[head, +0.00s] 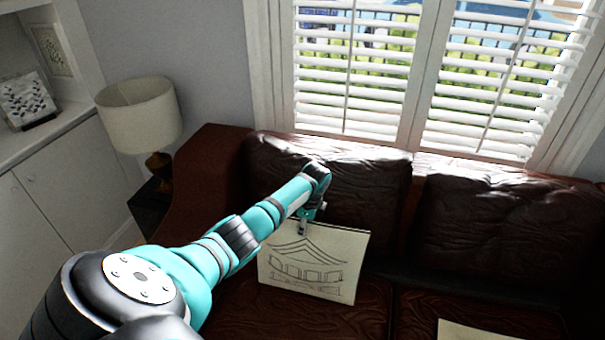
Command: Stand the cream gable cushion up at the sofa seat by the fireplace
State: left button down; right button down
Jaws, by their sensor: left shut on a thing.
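The cream gable cushion (312,262) shows a line drawing of a gabled building on its front. It is near upright, a little tilted, over the left seat of the dark red-brown leather sofa (300,312). My left gripper (303,228) is shut on its top edge. The sofa's left back cushion (370,180) is behind it. I cannot tell whether its lower edge touches the seat. My right gripper is not in view.
A second cream item (470,332) lies on the right seat, cut off by the frame. A lamp (142,115) stands on a dark side table beside the sofa's left arm (208,170). Shuttered windows (350,75) are behind the sofa. White cabinets (40,190) stand at left.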

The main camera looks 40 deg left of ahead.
pick_arm(q)
jog(key=shift+w+f, duration=0.15)
jog(key=shift+f, duration=0.1)
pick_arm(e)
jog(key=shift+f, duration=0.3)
pick_arm(q)
jog(key=c, duration=1.2)
grip_release()
jog(key=r, duration=0.5)
jog(key=d+r, duration=0.1)
jog(key=r, duration=0.2)
jog(key=shift+w+d, duration=0.1)
jog(key=shift+w, duration=0.05)
jog(key=shift+f, duration=0.1)
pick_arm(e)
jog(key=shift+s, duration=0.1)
